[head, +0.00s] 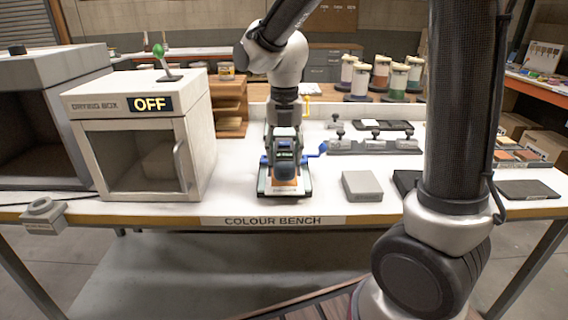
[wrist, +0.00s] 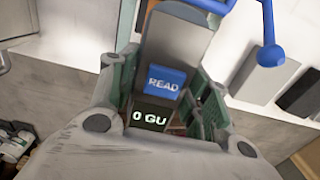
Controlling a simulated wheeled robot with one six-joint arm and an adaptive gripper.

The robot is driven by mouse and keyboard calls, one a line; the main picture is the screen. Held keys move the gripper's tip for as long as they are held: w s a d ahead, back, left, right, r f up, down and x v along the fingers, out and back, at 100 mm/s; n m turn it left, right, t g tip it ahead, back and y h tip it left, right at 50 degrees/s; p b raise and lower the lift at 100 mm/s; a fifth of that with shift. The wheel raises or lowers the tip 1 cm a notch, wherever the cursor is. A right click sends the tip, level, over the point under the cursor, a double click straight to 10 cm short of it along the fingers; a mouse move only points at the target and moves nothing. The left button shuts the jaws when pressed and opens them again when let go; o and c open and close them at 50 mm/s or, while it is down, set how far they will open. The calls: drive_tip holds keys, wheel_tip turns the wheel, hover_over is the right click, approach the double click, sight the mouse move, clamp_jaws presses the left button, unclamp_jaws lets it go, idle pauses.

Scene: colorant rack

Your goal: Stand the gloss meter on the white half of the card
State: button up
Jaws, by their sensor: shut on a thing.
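My gripper (head: 284,165) is over the front middle of the bench, pointing down. Its green fingers are shut on the gloss meter. In the wrist view the gloss meter (wrist: 165,88) sits between the fingers, with a blue READ button and a dark display reading 0 GU. In the head view the gripper partly covers it. Below is a low flat fixture (head: 304,190) with blue side parts and an orange patch at its front. A card with a white half cannot be clearly made out there. I cannot tell whether the meter touches what is below.
A blue lever (head: 316,150) sticks out right of the gripper; its knob shows in the wrist view (wrist: 270,55). A grey block (head: 362,186) stands to the right, with a dark flat piece (head: 405,182) beyond. The drying box (head: 145,140) stands left. Several jars are behind.

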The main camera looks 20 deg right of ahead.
drive_tip(key=shift+f, duration=1.5)
drive_tip(key=shift+f, duration=0.15)
drive_tip(key=o, duration=1.3)
